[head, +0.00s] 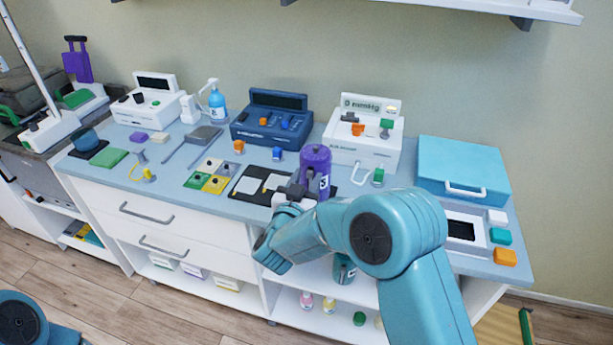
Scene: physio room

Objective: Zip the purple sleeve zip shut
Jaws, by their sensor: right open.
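The purple sleeve (317,160) stands upright on the counter as a tall purple cylinder with a white label marked 3. It stands at the dark mat, right of centre. I cannot make out its zip; it is too small or hidden. My right gripper (297,190) is open at the lower left front of the sleeve, with its dark fingers overlapping the sleeve in the picture. I cannot tell whether they touch it. The gripper and wrist hide part of the sleeve's lower side. My left gripper is out of view; only part of my left arm shows at the bottom left.
A dark blue device (271,118) and a white device (364,138) stand behind the sleeve. A light blue case (464,167) is at the right. Coloured pads (209,175) lie to the left on the grey-blue counter (190,205). Drawers and shelves are below.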

